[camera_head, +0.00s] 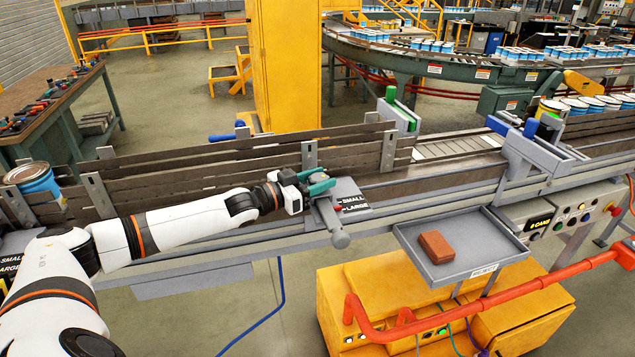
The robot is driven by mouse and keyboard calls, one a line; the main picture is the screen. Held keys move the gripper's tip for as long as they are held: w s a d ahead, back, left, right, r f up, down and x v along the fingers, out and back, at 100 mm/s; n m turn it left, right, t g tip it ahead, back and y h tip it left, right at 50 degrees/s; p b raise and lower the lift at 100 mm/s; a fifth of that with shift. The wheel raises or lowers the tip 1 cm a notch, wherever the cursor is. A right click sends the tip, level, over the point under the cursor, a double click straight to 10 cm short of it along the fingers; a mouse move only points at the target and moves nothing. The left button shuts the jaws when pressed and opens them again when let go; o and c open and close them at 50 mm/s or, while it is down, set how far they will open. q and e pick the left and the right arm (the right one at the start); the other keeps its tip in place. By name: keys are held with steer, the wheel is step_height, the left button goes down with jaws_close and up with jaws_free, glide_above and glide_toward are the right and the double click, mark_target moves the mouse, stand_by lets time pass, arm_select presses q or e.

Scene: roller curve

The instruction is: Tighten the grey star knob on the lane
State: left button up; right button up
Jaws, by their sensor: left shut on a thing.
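My left arm comes in from the left. Its gripper (320,184), with teal fingers, is at the near side of the lane (437,172), beside the SMALL/LARGE scale plate (352,204). The fingers are shut around the grey star knob, which they and the gripper body largely hide. A grey bar with a round end (340,238) sticks out below the fingers toward me. A red pointer (338,210) sits at the scale between SMALL and LARGE. My right gripper is not in view.
Grey upright brackets (310,156) and dark side rails line the lane. A blue can (36,181) stands at the left. A reject tray (480,262) holding a brown block (436,247) is right of the gripper. An orange rail (490,300) runs below.

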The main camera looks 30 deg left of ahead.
arm_select(q)
steer(key=shift+w+r+m+g+h+p, duration=0.15)
steer(key=shift+m+g+h+p, duration=0.2)
steer(key=shift+m+g+h, duration=0.35)
steer(key=shift+r+m+g+h+p, duration=0.15)
steer(key=shift+m+g+h+p, duration=0.2)
steer(key=shift+m+h, duration=0.5)
steer(key=shift+m+g+h, duration=0.75)
steer(key=shift+g+h, duration=0.3)
steer(key=shift+h, duration=0.4)
steer(key=o, duration=1)
steer(key=shift+w+d+g, duration=0.1)
steer(key=shift+d+g, duration=0.1)
steer(key=shift+g, duration=0.1)
steer(key=shift+c, duration=0.2)
steer(key=shift+w+d+f, duration=0.1)
steer(key=shift+d+f, duration=0.05)
steer(key=shift+f, duration=0.05)
steer(key=shift+s+a+f, duration=0.1)
steer(key=shift+s+a, duration=0.1)
steer(key=shift+a, duration=0.05)
steer(key=shift+b+v, duration=1.7)
steer(key=shift+v, duration=1.8)
